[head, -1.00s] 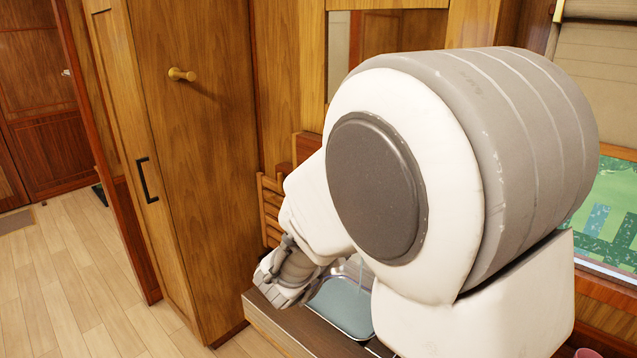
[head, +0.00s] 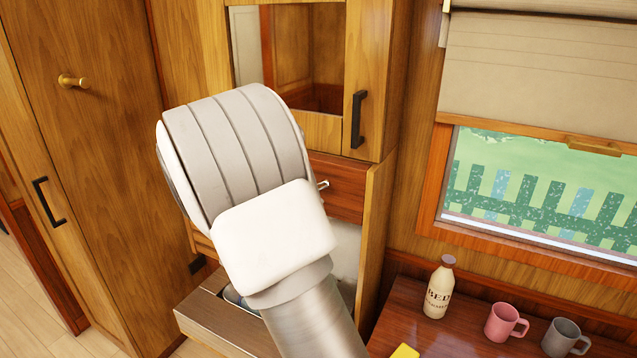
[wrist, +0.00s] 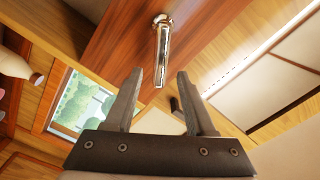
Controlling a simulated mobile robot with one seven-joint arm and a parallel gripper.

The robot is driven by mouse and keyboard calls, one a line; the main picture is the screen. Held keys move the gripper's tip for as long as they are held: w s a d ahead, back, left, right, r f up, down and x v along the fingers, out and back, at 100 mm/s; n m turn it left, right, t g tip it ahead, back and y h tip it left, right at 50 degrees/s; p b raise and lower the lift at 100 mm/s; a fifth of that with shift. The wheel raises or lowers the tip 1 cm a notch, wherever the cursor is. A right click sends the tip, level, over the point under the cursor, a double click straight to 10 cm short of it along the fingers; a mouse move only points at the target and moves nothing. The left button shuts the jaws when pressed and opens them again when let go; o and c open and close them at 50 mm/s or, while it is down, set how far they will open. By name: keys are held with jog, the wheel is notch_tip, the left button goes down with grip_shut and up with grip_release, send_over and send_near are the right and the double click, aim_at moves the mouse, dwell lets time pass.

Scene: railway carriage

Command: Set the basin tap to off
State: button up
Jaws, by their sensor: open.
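The tap (wrist: 162,48) is a slim chrome piece on a reddish wood panel, in the upper middle of the wrist view. My gripper (wrist: 160,73) is open and empty. Its two dark fingers point towards the tap, whose free end appears between the fingertips; I cannot tell the remaining distance, and no contact shows. In the head view my arm hides my gripper and most of the basin (head: 234,297). A small metal end (head: 323,185), probably part of the tap, shows just right of my arm.
A mirrored cabinet (head: 380,65) is above the basin alcove. A side panel (head: 376,230) bounds the alcove on the right. Beyond it, a table (head: 400,310) holds a bottle (head: 439,290), a pink mug (head: 503,322) and a grey mug (head: 563,338).

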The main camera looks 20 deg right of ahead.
aim_at(319, 191)
jog(key=x, duration=0.5)
jog(key=shift+p, duration=0.35)
jog(key=shift+a, duration=0.1)
grip_shut()
dwell(1.0)
